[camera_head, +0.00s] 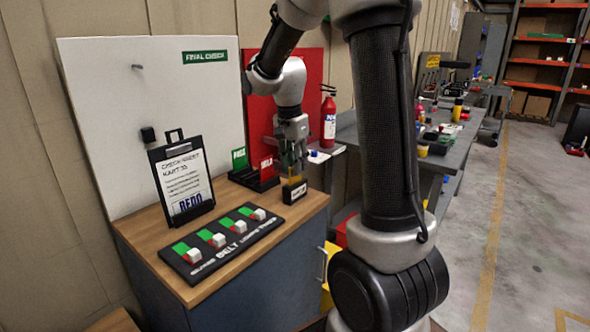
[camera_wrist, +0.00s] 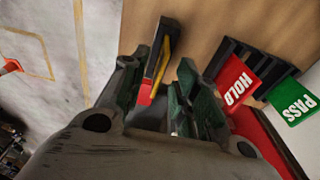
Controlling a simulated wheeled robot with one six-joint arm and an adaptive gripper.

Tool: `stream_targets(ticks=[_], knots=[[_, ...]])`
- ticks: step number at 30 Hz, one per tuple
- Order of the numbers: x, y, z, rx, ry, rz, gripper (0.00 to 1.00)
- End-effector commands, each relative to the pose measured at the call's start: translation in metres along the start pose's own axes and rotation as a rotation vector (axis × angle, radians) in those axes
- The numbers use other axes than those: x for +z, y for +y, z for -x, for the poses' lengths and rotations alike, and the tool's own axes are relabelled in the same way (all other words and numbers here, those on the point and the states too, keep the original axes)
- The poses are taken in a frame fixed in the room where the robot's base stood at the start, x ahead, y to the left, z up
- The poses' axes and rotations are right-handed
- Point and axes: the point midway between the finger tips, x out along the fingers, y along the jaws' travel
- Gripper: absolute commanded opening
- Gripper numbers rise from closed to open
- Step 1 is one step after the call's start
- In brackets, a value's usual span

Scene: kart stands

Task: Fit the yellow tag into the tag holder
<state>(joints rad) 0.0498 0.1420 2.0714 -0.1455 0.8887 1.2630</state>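The yellow tag (camera_head: 295,174) stands at the black tag holder (camera_head: 294,193), near the right edge of the wooden top. Its lower edge appears to be in the holder; I cannot tell how deep it sits. In the wrist view the tag (camera_wrist: 161,62) shows as a narrow yellow strip along the dark holder (camera_wrist: 153,57). My gripper (camera_head: 293,160) is just above the holder and points down. In the wrist view my gripper (camera_wrist: 160,85) has its fingers apart, with a gap between the right finger and the tag. The left finger is close beside the holder.
A black rack with a green PASS tag (camera_head: 239,158) and a red HOLD tag (camera_head: 267,168) stands close behind the holder. A clipboard (camera_head: 181,178) and a switch panel (camera_head: 222,243) are to the left. A fire extinguisher (camera_head: 328,120) is at the back right.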

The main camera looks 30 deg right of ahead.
Motion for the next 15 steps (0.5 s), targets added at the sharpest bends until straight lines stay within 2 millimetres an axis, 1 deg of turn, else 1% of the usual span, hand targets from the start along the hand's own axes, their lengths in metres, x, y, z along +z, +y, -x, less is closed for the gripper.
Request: stream_targets(ticks=[1,3,9,12,15], knots=[[0.000,-0.001,0.012,-0.005,0.002,0.000,0.30],[0.000,-0.001,0.029,-0.005,0.002,0.000,0.30],[0.000,0.000,0.070,-0.003,0.002,0.001,0.30],[0.000,0.000,0.084,-0.002,0.001,0.001,0.30],[0.000,0.000,0.092,-0.002,0.001,0.001,0.30]])
